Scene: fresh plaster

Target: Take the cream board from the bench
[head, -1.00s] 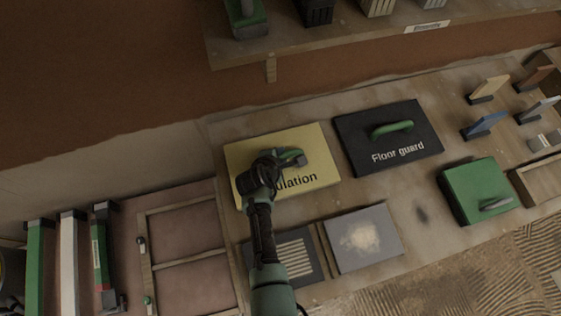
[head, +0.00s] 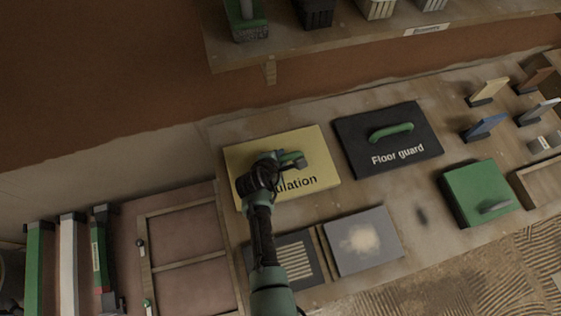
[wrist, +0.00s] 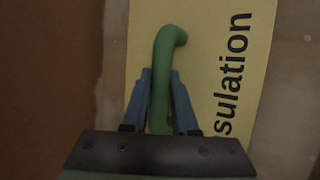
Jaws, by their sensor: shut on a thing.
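The cream board (head: 305,145) lies on the bench (head: 310,113), left of the middle in the head view. Dark lettering ending in "ulation" is on it, and its start is hidden by my arm. It also fills much of the wrist view (wrist: 205,50). A green bar handle (wrist: 168,42) stands on the board. My gripper (head: 277,167) is over the board, and its blue fingers (wrist: 162,90) are shut on the handle from both sides. I cannot tell any gap between board and bench.
A black "Floor guard" board (head: 360,135) with a green handle lies close on the right. A grey board (head: 340,255) and a striped panel (head: 308,245) lie in front. A shelf (head: 340,42) overhangs behind. A green box (head: 470,185) stands further right.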

